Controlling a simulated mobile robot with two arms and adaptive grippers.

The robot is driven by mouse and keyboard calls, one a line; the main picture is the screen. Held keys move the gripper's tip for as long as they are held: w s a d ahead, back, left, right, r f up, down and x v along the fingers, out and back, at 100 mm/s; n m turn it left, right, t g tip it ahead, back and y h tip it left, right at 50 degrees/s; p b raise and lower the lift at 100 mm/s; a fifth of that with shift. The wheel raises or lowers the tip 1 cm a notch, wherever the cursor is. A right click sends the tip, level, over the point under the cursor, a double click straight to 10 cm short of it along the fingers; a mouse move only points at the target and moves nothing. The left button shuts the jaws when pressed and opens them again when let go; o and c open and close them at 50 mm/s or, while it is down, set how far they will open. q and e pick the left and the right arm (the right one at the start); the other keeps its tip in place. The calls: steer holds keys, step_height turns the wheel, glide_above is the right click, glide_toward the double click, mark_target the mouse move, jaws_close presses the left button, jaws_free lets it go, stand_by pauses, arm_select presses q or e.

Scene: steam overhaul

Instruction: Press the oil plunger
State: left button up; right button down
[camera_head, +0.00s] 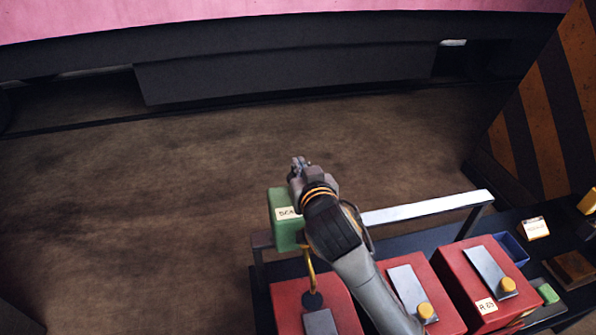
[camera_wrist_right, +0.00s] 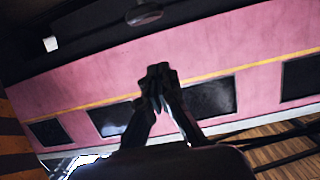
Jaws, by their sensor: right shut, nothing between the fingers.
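My right gripper (camera_head: 299,163) is shut and empty, just above and right of the green box in the head view. Its closed fingertips (camera_wrist_right: 158,72) also show in the right wrist view, against a pink panelled wall. The green box (camera_head: 283,234) has a pale label, partly hidden by my right wrist. A thin yellow bent piece (camera_head: 309,268) runs below it to a dark round spot on a red box (camera_head: 288,300). I cannot tell for sure which part is the oil plunger. My left gripper is not in view.
Two more red boxes (camera_head: 446,297) (camera_head: 511,315) with grey plates and yellow knobs (camera_head: 426,311) stand at right on a dark cart (camera_head: 420,243) with a white rail (camera_head: 427,208). A striped orange-black panel (camera_head: 541,112) rises at far right. Brown floor (camera_head: 130,220) at left is clear.

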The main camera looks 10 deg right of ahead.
steer(key=w+f+p, duration=0.1)
steer(key=w+f, duration=0.1)
steer(key=shift+w+f, duration=0.1)
steer(key=shift+f, duration=1.2)
step_height(320, 180, down, 3)
steer(key=shift+f+b, duration=0.1)
steer(key=shift+b, duration=0.8)
